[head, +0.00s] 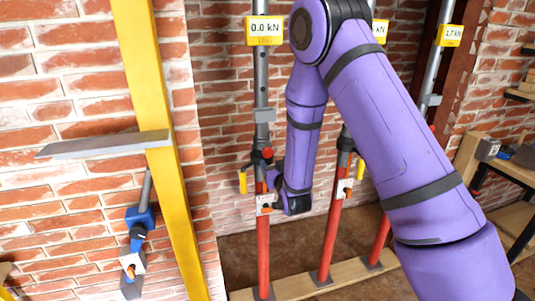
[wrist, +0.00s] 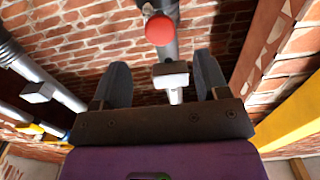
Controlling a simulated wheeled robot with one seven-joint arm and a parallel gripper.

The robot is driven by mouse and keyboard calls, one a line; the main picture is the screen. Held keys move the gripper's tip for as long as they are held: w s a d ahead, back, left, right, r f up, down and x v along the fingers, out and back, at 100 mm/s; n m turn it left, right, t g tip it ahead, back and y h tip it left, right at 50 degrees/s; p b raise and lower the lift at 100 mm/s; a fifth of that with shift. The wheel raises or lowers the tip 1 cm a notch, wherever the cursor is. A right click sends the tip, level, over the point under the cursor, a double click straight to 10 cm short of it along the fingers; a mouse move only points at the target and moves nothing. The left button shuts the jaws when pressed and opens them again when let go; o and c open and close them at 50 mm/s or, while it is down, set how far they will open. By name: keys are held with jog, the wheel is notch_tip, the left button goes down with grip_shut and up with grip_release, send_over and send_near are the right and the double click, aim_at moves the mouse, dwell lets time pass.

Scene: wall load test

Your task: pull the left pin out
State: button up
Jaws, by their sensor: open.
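The left prop has a red lower tube (head: 264,250) and a grey upper tube (head: 261,75). A pale grey block (head: 264,115), which looks like the pin's head, sits on its upper tube. A red knob (head: 267,153) is below it. In the wrist view, a pale block with a short stem (wrist: 170,72) lies between my fingers, apart from both, with a red knob (wrist: 159,29) above. My gripper (wrist: 160,65) is open and empty. In the head view, my gripper (head: 274,179) is beside the left prop, partly hidden by my arm.
The left prop's display (head: 264,30) reads 0.0 kN. A middle prop (head: 330,235) and a right prop (head: 379,240) stand partly behind my arm. A yellow post (head: 160,90) with a steel plate (head: 105,144) is at left. A wooden sill (head: 300,284) lies under the props.

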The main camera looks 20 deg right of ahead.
aim_at(268, 154)
jog(key=w, duration=0.8)
jog(key=shift+w, duration=0.25)
grip_shut()
jog(key=shift+s+f, duration=0.1)
jog(key=shift+s, duration=2.85)
grip_release()
jog(key=shift+s, duration=0.1)
jog(key=s, duration=1)
jog(key=shift+s, duration=0.35)
